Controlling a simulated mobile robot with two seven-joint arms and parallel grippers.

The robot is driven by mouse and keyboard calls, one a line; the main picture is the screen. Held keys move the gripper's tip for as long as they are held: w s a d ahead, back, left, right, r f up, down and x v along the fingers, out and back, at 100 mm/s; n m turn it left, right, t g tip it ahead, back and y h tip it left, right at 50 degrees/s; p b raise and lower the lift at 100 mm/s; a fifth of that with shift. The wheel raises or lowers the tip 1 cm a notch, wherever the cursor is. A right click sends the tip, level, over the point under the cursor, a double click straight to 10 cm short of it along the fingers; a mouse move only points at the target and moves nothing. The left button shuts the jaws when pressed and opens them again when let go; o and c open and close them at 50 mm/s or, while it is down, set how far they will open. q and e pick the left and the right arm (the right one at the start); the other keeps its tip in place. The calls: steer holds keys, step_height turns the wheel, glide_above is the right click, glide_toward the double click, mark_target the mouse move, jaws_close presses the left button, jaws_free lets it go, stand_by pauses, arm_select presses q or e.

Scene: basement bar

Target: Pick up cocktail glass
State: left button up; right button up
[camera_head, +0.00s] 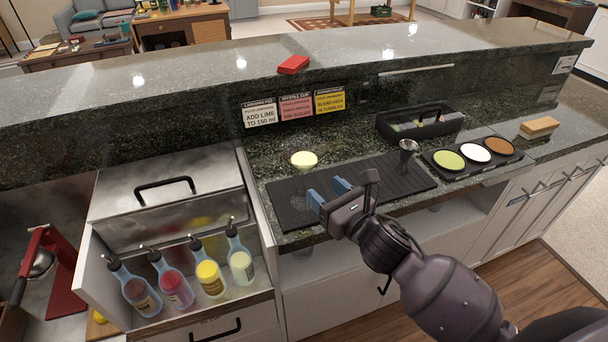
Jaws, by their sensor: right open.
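A glass with pale yellow content (303,159) stands on the stone counter, just behind the black bar mat (290,205). Only its pale yellow round top shows clearly; its stem and foot cannot be made out. My right gripper (328,193) is over the mat, in front of the glass and a little to its right in the picture. Its two blue-tipped fingers are apart with nothing between them. My left gripper is not in view.
A metal jigger (408,150) stands on the mat's right part. A black caddy (420,120) and a tray (448,172) of three round dishes lie farther right. Several bottles (210,278) stand in the well at left. A raised ledge (200,76) runs behind the counter.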

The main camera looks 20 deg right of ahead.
mark_target(306, 177)
steer(key=shift+a+f+x, duration=0.15)
steer(key=shift+x, duration=1.75)
steer(key=shift+a+f+x, duration=0.15)
steer(key=shift+x, duration=1.75)
steer(key=shift+s, duration=0.15)
jaws_close()
